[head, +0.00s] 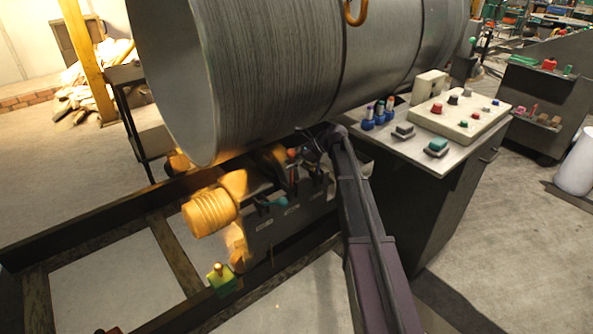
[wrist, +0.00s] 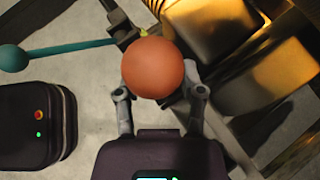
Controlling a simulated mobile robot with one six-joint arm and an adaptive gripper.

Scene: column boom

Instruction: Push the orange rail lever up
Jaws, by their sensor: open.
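The orange rail lever shows in the wrist view as a round orange knob (wrist: 154,67); its shaft is mostly hidden beneath the knob. My gripper (wrist: 160,88) is open, with one finger on each side of the knob's lower part. I cannot tell whether the fingers touch it. In the head view my gripper (head: 308,148) is small and partly hidden by my arm, beside the lever box under the big cylinder. A small orange-red spot there may be the knob, but it is too small to be sure.
A teal lever (wrist: 60,49) with a ball end lies left of the orange knob. The large metal cylinder (head: 270,65) hangs close above the lever box (head: 290,222). A control desk (head: 440,130) stands to the right. Yellow rollers (head: 210,213) sit at the left.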

